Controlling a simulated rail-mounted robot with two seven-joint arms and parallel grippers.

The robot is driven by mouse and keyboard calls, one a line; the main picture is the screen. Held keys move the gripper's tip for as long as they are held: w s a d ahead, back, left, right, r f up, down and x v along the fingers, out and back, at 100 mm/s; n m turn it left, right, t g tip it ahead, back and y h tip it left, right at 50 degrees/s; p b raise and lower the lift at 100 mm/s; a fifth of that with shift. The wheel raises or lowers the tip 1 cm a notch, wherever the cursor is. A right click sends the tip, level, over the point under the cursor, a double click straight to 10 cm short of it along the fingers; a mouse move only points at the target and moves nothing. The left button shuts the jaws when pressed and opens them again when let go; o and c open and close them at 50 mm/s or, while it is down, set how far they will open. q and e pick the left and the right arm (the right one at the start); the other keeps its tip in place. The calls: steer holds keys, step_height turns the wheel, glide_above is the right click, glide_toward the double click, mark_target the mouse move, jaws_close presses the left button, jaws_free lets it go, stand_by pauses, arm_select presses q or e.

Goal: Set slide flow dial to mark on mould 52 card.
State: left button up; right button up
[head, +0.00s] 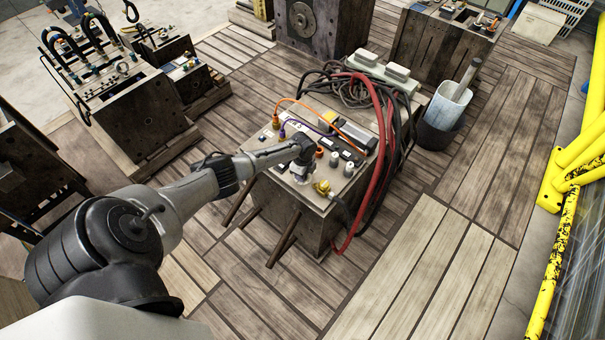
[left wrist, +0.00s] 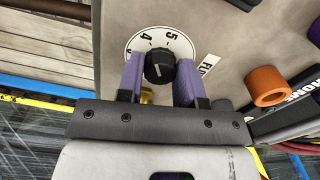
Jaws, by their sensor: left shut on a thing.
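The slide flow dial is a black knob (left wrist: 159,66) on a round white scale (left wrist: 160,40) with the numerals 4 and 5 showing at its far side. A white label beside it is partly readable. My left gripper (left wrist: 158,80) has its two purple fingers on either side of the knob and is shut on it. In the head view my left gripper (head: 299,172) is over the top panel of the block (head: 312,205), and it hides the dial there. The knob's exact pointer reading is not clear. I cannot make out the mould 52 card. My right gripper is not in view.
Red hoses (head: 378,125) and dark cables hang at the block's right side. A dark bucket (head: 438,131) stands farther right. Mould blocks (head: 140,105) stand at left. The front right wooden floor is clear.

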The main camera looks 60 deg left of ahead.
arm_select(q)
steer(key=m+b, duration=0.1)
steer(key=m, duration=0.5)
steer(key=shift+b, duration=0.3)
steer(key=shift+r+m, duration=0.1)
steer(key=shift+m, duration=0.2)
steer(key=o, duration=0.9)
steer(key=shift+r, duration=0.5)
steer(key=shift+r+p, duration=2.1)
steer(key=shift+r, duration=4.25)
